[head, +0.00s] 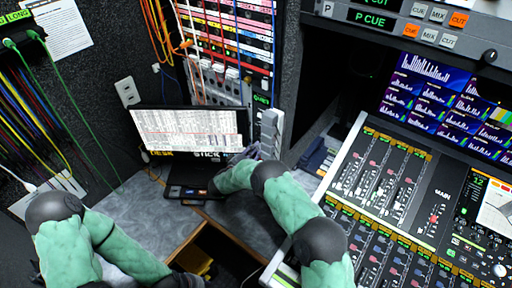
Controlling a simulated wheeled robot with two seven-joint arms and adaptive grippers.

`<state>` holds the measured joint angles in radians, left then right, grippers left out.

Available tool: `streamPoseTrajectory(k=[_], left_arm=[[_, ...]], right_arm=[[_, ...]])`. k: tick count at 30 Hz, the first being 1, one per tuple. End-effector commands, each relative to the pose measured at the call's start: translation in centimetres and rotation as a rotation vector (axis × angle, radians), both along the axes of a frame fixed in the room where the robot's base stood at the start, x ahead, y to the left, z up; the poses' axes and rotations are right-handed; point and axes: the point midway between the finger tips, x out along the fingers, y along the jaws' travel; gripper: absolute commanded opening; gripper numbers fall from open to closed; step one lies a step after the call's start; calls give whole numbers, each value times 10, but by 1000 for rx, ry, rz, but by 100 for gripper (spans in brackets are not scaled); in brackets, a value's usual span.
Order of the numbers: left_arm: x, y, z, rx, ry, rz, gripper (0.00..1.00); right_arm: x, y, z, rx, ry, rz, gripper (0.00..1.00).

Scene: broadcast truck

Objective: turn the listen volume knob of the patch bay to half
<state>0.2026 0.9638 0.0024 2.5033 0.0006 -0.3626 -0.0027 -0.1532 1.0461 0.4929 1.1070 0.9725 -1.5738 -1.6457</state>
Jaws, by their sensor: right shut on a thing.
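The patch bay (236,42) stands upright at the back, with rows of coloured strips and orange and white cords plugged in. My right arm reaches in from the lower right, and its gripper (252,152) is at the lower part of this rack, just right of the laptop-like screen. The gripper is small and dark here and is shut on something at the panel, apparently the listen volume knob. The knob itself is hidden behind the fingers and wrist, so its setting cannot be read. My left arm is bent at the lower left, with its gripper outside the picture.
A screen (190,130) with a printed sheet stands close left of my right gripper. Grey blocks (272,128) stand close right of it. A mixing console (385,205) fills the right side. Green cables hang at the left. The grey desk (130,205) has some free room.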

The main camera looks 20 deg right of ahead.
Motion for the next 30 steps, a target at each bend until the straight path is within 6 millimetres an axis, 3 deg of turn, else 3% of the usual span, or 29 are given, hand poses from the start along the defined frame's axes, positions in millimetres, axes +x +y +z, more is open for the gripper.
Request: streamPoseTrajectory(k=[15,30], left_arm=[[0,0,20,0,0,0,40],[0,0,24,0,0,0,40]], right_arm=[[2,1,3,-260,326,3,0],[3,2,3,-348,439,4,0]])
